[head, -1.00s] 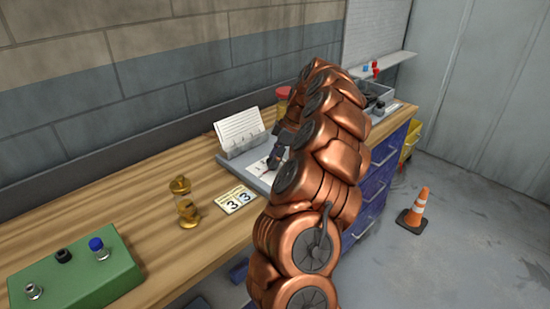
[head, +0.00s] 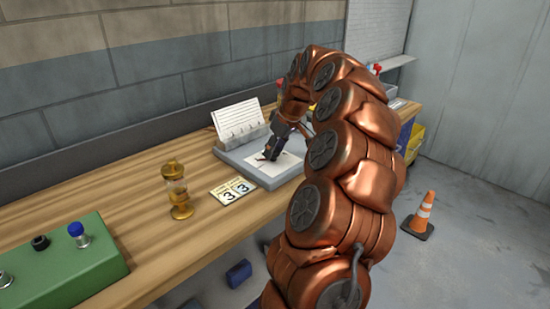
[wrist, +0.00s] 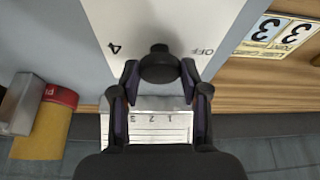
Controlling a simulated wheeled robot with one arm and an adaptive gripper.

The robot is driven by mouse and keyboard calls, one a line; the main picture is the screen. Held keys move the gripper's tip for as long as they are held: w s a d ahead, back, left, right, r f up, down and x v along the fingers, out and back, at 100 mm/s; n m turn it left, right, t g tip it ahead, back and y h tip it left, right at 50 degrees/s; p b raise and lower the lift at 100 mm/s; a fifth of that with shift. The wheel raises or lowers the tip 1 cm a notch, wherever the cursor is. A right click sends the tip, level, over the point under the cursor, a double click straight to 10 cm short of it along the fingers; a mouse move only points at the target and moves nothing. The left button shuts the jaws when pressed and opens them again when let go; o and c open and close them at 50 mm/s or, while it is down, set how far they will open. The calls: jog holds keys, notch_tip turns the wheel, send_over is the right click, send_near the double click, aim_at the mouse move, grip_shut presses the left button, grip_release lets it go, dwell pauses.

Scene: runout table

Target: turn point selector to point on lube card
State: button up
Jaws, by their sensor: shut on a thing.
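The point selector is a round black knob (wrist: 160,64) on a white dial face (head: 266,170), which lies on a grey base on the bench. My gripper (head: 270,154) reaches down to it. In the wrist view my gripper (wrist: 160,82) has its two fingers closed on the knob from both sides. "4" is printed left of the knob and "OFF" right of it; where the knob points I cannot tell. A small two-part card (head: 232,191), cream and pale blue, shows a "3" on each half; it also appears in the wrist view (wrist: 278,37).
A rack of white lined cards (head: 237,119) stands behind the dial. A brass and glass oiler (head: 177,190) stands left of the small card. A green control box (head: 62,262) is at the front left. An orange cone (head: 422,216) stands on the floor.

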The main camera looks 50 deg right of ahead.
jog(key=m+h+b, duration=0.1)
jog(key=m, duration=0.1)
jog(key=m+b, duration=0.2)
jog(key=shift+a+f+m+h+b, duration=0.1)
jog(key=shift+f+m+h+b, duration=0.05)
jog(key=shift+m+h+b, duration=0.2)
jog(key=m+h+b, duration=0.1)
jog(key=m, duration=0.1)
jog(key=m+g+b, duration=0.1)
jog(key=m, duration=0.1)
jog(key=shift+w+a+m+h+b, duration=0.1)
jog(key=shift+m+h+b, duration=0.15)
jog(key=shift+h+b, duration=0.15)
jog(key=m+b, duration=0.1)
jog(key=m, duration=0.1)
jog(key=m+g+h+b, duration=0.1)
jog(key=m, duration=0.1)
jog(key=shift+w+a+m+g, duration=0.1)
jog(key=shift+a+m+g, duration=0.05)
jog(key=shift+m+g, duration=0.15)
jog(key=m+g+b, duration=0.1)
jog(key=m+g, duration=0.1)
jog(key=m, duration=0.3)
jog(key=shift+w, duration=0.15)
jog(key=shift+h, duration=0.25)
jog(key=o, duration=1.1)
jog(key=shift+r, duration=0.25)
